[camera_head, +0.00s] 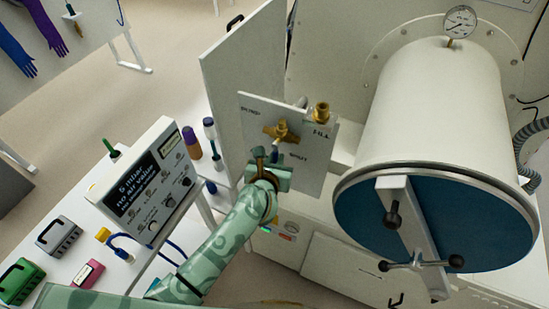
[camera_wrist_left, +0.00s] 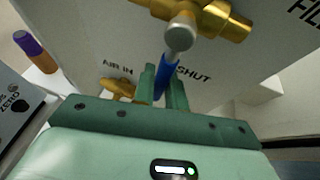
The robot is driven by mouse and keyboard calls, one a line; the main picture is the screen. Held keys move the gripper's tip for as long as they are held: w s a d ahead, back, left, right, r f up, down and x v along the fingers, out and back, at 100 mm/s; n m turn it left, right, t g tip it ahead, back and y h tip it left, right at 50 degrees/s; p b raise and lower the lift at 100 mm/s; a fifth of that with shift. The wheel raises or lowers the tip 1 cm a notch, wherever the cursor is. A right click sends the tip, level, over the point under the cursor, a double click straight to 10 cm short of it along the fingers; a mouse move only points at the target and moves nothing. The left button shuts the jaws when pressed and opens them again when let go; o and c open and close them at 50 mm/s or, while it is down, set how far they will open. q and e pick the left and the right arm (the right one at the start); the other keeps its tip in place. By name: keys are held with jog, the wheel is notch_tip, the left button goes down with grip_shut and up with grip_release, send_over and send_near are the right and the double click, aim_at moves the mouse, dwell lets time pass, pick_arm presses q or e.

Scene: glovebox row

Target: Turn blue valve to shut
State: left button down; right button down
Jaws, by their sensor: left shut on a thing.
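The blue valve handle (camera_wrist_left: 160,77) hangs down from a grey hub on a brass valve body (camera_wrist_left: 215,18) in the left wrist view. It lies between the printed words AIR IN on its left and SHUT on its right. My left gripper (camera_wrist_left: 164,88) is shut on the handle, with one finger on each side. In the head view the brass valve (camera_head: 283,132) sits on a pale upright panel (camera_head: 312,168), and my left gripper (camera_head: 266,160) reaches it from below, hiding most of the handle. My right gripper is not in view.
A large white cylinder chamber (camera_head: 435,110) with a blue door (camera_head: 440,220) stands to the right. A display box (camera_head: 150,185) and purple-capped bottle (camera_head: 191,142) stand left of my arm. A second brass fitting (camera_wrist_left: 118,88) is left of the handle.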

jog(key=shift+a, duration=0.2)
pick_arm(q)
jog(key=c, duration=1.4)
grip_release()
jog(key=shift+c, duration=0.2)
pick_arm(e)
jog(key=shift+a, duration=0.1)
pick_arm(q)
jog(key=shift+s, duration=0.1)
jog(key=v, duration=1.6)
jog(key=shift+b, duration=0.35)
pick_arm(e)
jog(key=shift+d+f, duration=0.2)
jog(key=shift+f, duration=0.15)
pick_arm(q)
jog(key=shift+s, duration=0.1)
